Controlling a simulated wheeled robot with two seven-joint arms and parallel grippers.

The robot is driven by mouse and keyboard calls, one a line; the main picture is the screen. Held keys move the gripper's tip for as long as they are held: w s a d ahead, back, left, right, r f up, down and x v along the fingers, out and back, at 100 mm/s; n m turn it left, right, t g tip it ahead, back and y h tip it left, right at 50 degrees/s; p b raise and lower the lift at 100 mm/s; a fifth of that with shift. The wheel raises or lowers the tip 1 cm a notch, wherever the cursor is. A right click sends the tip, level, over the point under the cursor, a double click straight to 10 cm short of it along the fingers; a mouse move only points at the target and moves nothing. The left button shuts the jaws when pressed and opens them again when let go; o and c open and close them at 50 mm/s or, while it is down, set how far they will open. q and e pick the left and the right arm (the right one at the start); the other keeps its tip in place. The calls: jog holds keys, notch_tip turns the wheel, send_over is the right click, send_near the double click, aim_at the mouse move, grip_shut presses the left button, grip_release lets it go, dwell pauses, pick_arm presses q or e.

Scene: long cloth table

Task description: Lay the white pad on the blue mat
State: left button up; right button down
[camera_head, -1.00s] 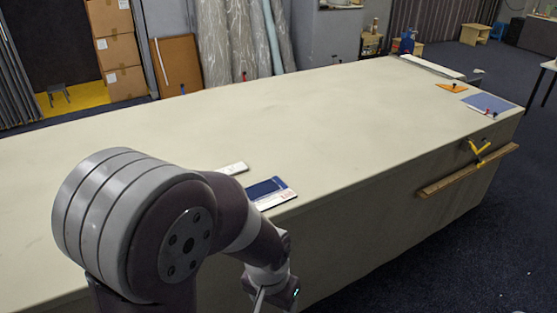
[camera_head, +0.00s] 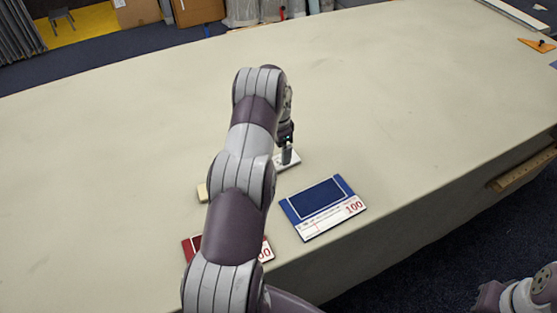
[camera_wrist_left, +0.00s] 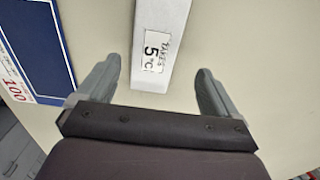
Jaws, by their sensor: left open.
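The white pad (camera_head: 289,161) lies on the table, partly hidden behind my left arm and gripper. In the left wrist view the white pad (camera_wrist_left: 160,20) is a long strip with a printed label, its near end between the two fingers in the picture. My left gripper (camera_head: 286,152) points down over it, open, with a gap on each side; it also shows in the left wrist view (camera_wrist_left: 157,70). The blue mat (camera_head: 320,198), with a white printed strip reading 100, lies to the right near the table's front edge and is bare.
A red mat (camera_head: 267,251) lies at the front edge, mostly hidden by my arm. A cream piece (camera_head: 203,192) shows left of my arm; I cannot tell what it belongs to. An orange triangle (camera_head: 537,45) is far right. A wooden bar (camera_head: 525,167) is on the table's side.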

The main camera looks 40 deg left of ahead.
aim_at(279, 158)
pick_arm(q)
jog(key=f, duration=0.1)
jog(key=f+p, duration=0.1)
jog(key=s+f, duration=0.1)
jog(key=shift+d+f+p, duration=0.35)
jog(key=shift+w+a+f, duration=0.15)
jog(key=shift+w+f, duration=0.05)
jog(key=shift+f, duration=0.15)
jog(key=shift+s+r, duration=0.1)
jog(key=shift+r, duration=0.05)
jog(key=c, duration=1.1)
jog(key=shift+c, duration=0.2)
